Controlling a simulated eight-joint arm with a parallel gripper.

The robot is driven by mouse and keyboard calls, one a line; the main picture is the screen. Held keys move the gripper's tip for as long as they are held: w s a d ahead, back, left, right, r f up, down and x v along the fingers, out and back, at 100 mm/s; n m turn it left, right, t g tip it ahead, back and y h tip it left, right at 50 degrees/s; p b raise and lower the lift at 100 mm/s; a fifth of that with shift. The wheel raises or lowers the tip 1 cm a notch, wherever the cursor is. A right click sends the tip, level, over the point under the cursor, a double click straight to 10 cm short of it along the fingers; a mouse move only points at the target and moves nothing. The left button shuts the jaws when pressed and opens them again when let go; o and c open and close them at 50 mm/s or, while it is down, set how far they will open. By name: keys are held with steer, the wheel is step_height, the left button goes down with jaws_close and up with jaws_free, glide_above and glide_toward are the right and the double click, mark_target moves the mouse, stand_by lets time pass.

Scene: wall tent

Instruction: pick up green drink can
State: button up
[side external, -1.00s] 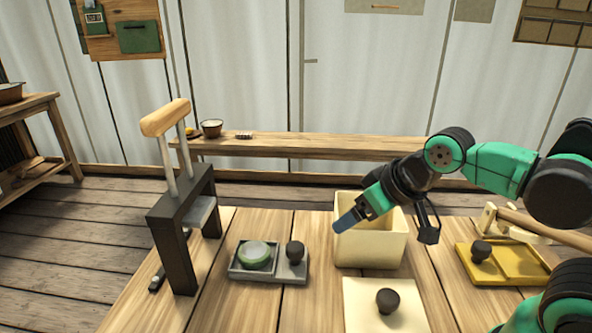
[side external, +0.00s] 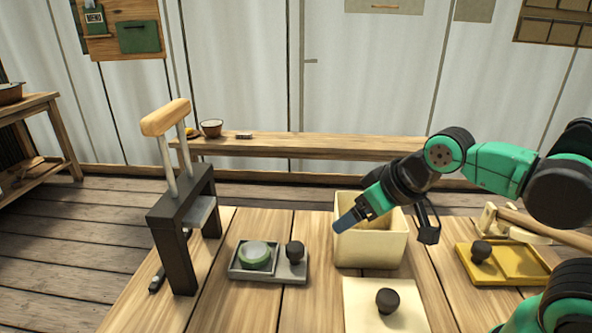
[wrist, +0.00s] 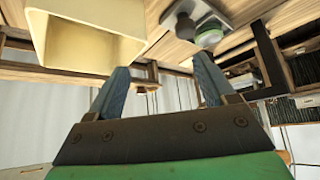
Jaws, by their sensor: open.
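The green drink can (side external: 255,254) is a short round green thing with a pale top, standing in the left part of a grey tray (side external: 240,277) on the table. It also shows in the wrist view (wrist: 209,33), at the top right. My gripper (side external: 344,226) is to the right of the can and higher, in front of the cream bin. In the wrist view my gripper (wrist: 160,82) has its two blue fingers spread wide with nothing between them.
A dark knob (side external: 295,252) stands in the tray right beside the can. The dark press frame (side external: 172,245) rises left of the tray. The cream bin (side external: 370,251) stands to the right.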

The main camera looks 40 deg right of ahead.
steer(key=shift+o, duration=0.7)
